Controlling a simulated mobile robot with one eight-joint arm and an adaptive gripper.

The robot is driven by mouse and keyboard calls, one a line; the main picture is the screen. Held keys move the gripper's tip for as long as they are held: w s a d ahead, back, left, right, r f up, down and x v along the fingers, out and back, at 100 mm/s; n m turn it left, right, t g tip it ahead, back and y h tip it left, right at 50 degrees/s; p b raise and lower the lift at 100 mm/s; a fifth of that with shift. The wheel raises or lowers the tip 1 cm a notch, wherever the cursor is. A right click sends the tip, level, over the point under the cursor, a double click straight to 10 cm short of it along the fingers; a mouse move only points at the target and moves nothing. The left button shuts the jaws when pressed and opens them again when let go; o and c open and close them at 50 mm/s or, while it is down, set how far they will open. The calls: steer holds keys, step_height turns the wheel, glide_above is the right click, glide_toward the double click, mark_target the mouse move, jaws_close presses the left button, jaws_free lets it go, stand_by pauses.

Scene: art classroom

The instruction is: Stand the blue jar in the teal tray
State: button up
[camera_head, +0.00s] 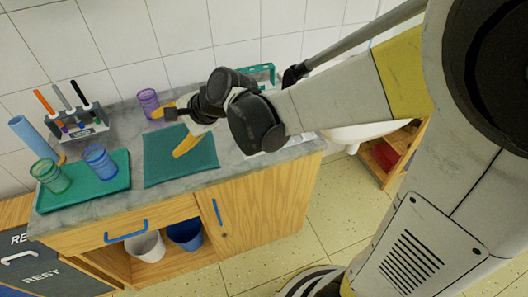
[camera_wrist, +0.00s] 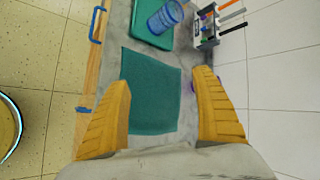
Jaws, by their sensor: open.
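The blue jar (camera_head: 100,161) is a see-through tumbler standing upright at the right side of the teal tray (camera_head: 88,194). A green jar (camera_head: 50,177) stands in the same tray to its left. In the wrist view the blue jar (camera_wrist: 165,17) and part of the tray (camera_wrist: 143,30) show at the top. My gripper (camera_head: 174,131) is open and empty, above the flat teal mat (camera_head: 172,152), to the right of the tray and apart from the jar. In the wrist view its two yellow fingers (camera_wrist: 162,85) are spread wide over the mat.
A rack with several pens (camera_head: 85,132) stands behind the tray, with a light-blue cylinder (camera_head: 30,135) beside it. A purple jar (camera_head: 148,101) stands near the wall behind my gripper. A sink (camera_head: 362,131) is at the right. Buckets (camera_head: 185,234) sit below the counter.

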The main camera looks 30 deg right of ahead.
steer(key=s+d+r+n+h, duration=0.2)
steer(key=s+d+n+h, duration=0.5)
steer(key=s+d+n, duration=0.6)
steer(key=shift+s+d, duration=2.35)
steer(key=shift+s, duration=0.3)
